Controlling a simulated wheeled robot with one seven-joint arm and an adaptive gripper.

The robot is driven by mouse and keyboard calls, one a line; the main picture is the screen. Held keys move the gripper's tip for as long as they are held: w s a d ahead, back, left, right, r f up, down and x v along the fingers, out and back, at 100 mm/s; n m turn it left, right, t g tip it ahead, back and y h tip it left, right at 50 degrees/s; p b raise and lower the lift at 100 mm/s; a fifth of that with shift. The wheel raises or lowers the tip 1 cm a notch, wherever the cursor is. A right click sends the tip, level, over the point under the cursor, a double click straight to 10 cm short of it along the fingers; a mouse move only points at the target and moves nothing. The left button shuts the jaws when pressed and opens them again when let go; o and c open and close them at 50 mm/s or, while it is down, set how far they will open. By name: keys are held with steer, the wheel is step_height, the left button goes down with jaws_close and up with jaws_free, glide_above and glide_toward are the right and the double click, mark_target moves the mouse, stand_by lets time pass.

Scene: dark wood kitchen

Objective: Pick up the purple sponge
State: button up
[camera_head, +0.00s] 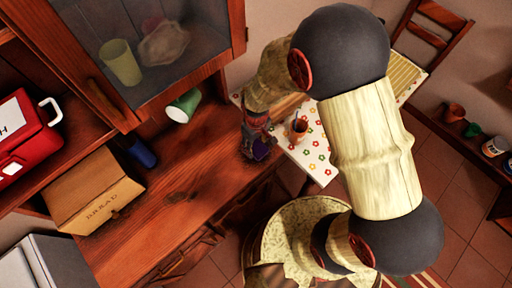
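A small purple patch, which looks like the purple sponge (262,151), shows at the end of my arm near the counter's right edge. My gripper (256,142) points down over it, and its fingers overlap the patch. The fingers are small and dark here, so I cannot tell whether they are open or shut on the sponge, or whether it touches the counter. My own arm hides part of the area behind and to the right.
A glass-fronted cabinet (150,50) hangs above.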

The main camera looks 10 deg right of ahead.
mark_target(256, 147)
steer(key=c, duration=0.4)
steer(key=shift+r, duration=0.6)
step_height(256, 147, up, 2)
steer(key=shift+r+p, duration=0.25)
steer(key=shift+p, duration=0.15)
steer(key=shift+s+a+r+p, duration=0.15)
steer(key=shift+s+r+p, duration=0.2)
steer(key=shift+s+r, duration=1.6)
steer(key=shift+s+a+r+p, duration=0.1)
steer(key=shift+s+r+p, duration=0.3)
steer(key=shift+s+r, duration=1.55)
steer(key=shift+s+a+r+p, duration=0.15)
steer(key=shift+s+r+p, duration=0.4)
steer(key=shift+s, duration=2.55)
steer(key=shift+o, duration=0.4)
steer(key=shift+r, duration=0.2)
steer(key=c, duration=0.4)
